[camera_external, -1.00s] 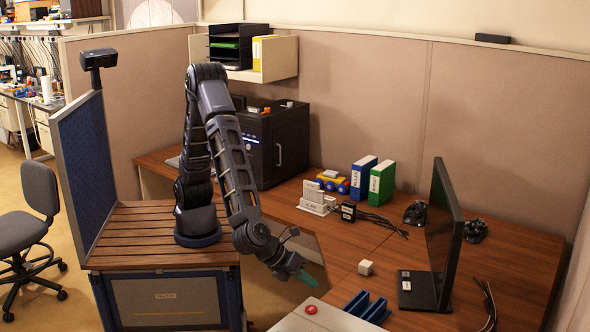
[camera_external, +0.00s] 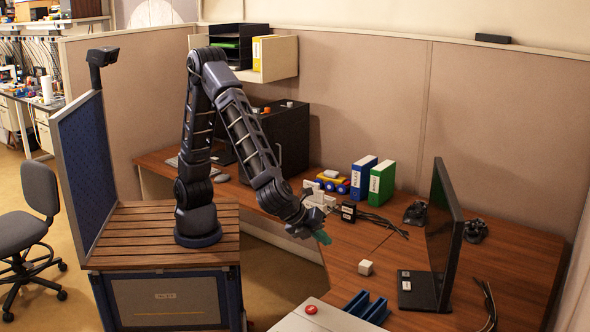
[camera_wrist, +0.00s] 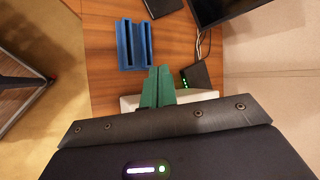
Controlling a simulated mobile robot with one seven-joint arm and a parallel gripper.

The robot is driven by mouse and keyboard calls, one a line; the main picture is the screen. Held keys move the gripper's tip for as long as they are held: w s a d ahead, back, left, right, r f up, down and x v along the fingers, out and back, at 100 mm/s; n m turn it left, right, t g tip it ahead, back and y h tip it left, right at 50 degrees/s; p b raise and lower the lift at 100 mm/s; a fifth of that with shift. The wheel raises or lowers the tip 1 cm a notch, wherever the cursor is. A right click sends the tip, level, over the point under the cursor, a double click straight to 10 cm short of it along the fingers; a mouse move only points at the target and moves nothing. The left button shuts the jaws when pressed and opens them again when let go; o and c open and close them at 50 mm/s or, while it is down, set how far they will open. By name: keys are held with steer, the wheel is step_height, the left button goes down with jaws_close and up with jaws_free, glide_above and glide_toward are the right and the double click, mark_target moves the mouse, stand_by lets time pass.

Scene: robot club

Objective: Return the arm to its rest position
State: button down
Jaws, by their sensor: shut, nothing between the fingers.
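My gripper (camera_external: 322,237) has green fingers and is shut and empty. In the external view it hangs above the left edge of the wooden desk (camera_external: 400,270), at the end of my raised, bent arm. In the wrist view the closed green fingers of my gripper (camera_wrist: 158,88) point toward the blue slotted holder (camera_wrist: 134,45), with a white block (camera_wrist: 130,103) partly hidden behind them. My arm's base stands on the slatted wooden top of a cart.
The blue holder (camera_external: 366,307) lies at the desk's front. A small white cube (camera_external: 365,267), a monitor (camera_external: 442,240), a black adapter with cables (camera_external: 349,211), blue and green binders (camera_external: 382,183) and a black cabinet (camera_external: 285,140) stand on the desk. A red button (camera_external: 311,309) is in front.

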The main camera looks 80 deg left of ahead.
steer(key=a+r+n+g+y, duration=0.1)
steer(key=a+r+n, duration=0.25)
steer(key=a, duration=0.65)
steer(key=a+r+n+g, duration=0.1)
steer(key=a+r+n, duration=0.25)
steer(key=a, duration=0.65)
steer(key=a+r+n+g+y, duration=0.1)
steer(key=a+r+n, duration=0.25)
steer(key=a, duration=0.75)
steer(key=s+a+r+n+g+h, duration=0.1)
steer(key=s+a+n+h, duration=0.2)
steer(key=s+a+n, duration=1)
steer(key=s+a, duration=0.5)
steer(key=a, duration=0.1)
steer(key=shift+a+r, duration=0.15)
steer(key=shift+r, duration=0.05)
steer(key=c, duration=2.2)
jaws_free()
steer(key=shift+s, duration=0.1)
